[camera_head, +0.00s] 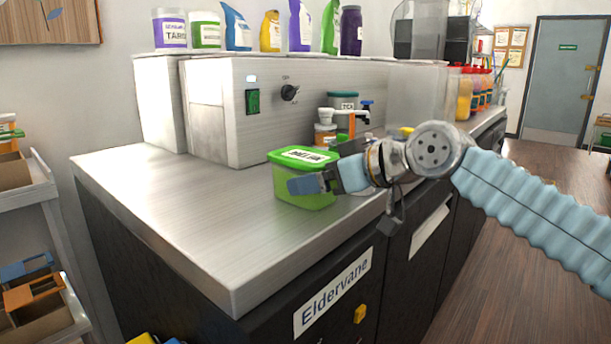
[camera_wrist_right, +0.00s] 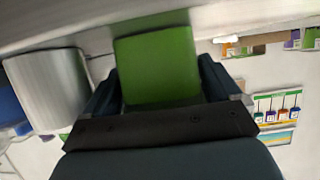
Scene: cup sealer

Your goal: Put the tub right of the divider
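The tub (camera_head: 304,190) is a translucent green box with a brighter green, labelled lid. It is at the front edge of the steel counter, and I cannot tell whether it rests there or is just lifted. My right gripper (camera_head: 316,182) reaches it from the right, with one blue finger across its near side. In the right wrist view the green tub (camera_wrist_right: 158,65) fills the space between the two dark fingers, which seem to touch both sides. The far finger is hidden in the head view. My left gripper is out of view.
The steel counter (camera_head: 165,205) is bare left of the tub. A steel machine (camera_head: 225,110) stands behind, with bottles on top. Jars and a pump bottle (camera_head: 326,130) stand close behind the tub. A shelf cart (camera_head: 35,185) with open boxes is at the far left.

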